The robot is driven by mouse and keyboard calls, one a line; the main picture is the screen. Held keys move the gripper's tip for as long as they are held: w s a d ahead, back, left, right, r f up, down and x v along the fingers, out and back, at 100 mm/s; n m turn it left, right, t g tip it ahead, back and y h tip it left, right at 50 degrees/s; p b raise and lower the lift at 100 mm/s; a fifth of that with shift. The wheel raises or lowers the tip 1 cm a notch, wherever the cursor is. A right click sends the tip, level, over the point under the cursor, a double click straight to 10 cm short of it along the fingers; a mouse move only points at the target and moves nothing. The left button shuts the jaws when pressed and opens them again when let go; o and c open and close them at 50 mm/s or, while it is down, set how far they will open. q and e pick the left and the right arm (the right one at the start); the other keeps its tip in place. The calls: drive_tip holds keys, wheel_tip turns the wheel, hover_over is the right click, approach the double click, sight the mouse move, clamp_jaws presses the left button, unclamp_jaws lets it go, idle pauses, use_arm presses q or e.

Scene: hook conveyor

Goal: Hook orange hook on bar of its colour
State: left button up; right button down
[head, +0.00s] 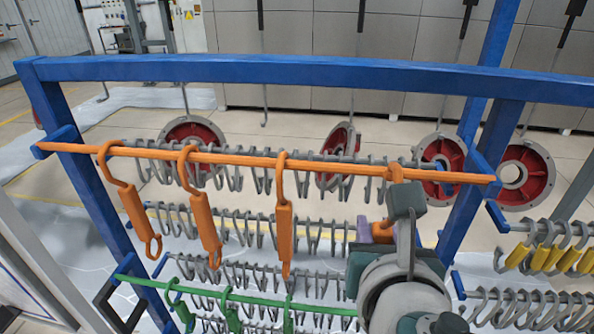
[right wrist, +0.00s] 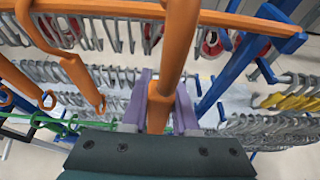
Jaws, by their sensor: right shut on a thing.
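The orange bar (head: 330,164) runs across the blue rack in the head view; it also shows in the right wrist view (right wrist: 110,8). My right gripper (head: 383,232) is below its right part, purple fingers shut on the shank of an orange hook (right wrist: 172,70). Three other orange hooks, left (head: 130,205), middle (head: 203,220) and right (head: 283,222), hang from the bar. My left gripper is not in view.
A green bar (head: 250,298) with green hooks lies lower down. Rows of grey hooks (head: 240,222) hang behind the orange bar. Yellow hooks (head: 548,257) hang at the right. A blue upright (head: 478,175) stands close right of my gripper.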

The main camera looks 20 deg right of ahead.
drive_tip(key=b+x, duration=0.4)
drive_tip(key=x, duration=0.3)
drive_tip(key=shift+w+f, duration=0.15)
drive_tip(key=shift+f, duration=0.15)
idle(0.3)
idle(0.4)
drive_tip(key=c, duration=0.6)
unclamp_jaws()
